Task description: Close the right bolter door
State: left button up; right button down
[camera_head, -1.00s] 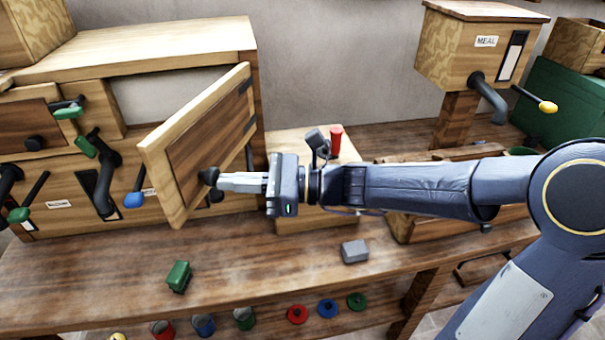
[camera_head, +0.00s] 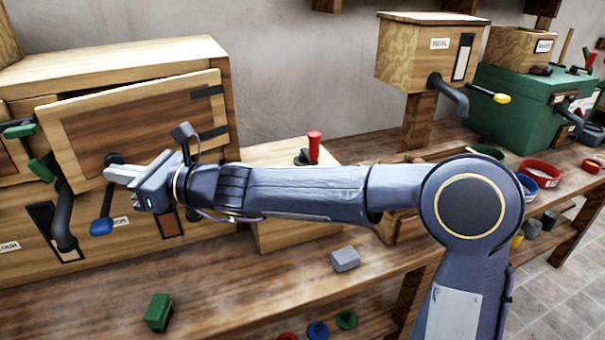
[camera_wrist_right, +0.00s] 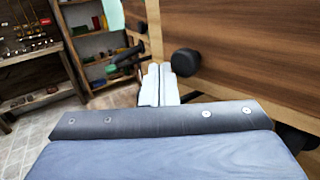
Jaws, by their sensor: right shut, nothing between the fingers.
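The right bolter door (camera_head: 150,115) is a wooden framed panel with black hinges on its right side. It stands partly open, its left edge swung out from the bolter cabinet (camera_head: 120,60) and a dark gap showing along its top. Its black knob (camera_head: 113,159) is low on the left part. My right gripper (camera_head: 115,173) is shut and empty, its fingertips at the knob. In the right wrist view the closed fingers (camera_wrist_right: 158,85) lie beside the knob (camera_wrist_right: 185,62), close to the door face (camera_wrist_right: 245,40); contact is unclear. My left gripper is out of view.
Levers with green and blue (camera_head: 101,227) handles stick out left of and below the door. A green block (camera_head: 158,312) and a grey block (camera_head: 345,259) lie on the bench. The bench front is mostly clear.

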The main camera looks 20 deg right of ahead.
aim_at(107, 157)
jog(key=shift+m+t+h, duration=0.4)
jog(key=shift+w+a, duration=0.6)
jog(key=shift+w, duration=0.65)
jog(key=shift+w+a, duration=0.55)
jog(key=shift+w, duration=0.7)
jog(key=shift+w+a, duration=0.6)
jog(key=shift+w, duration=0.65)
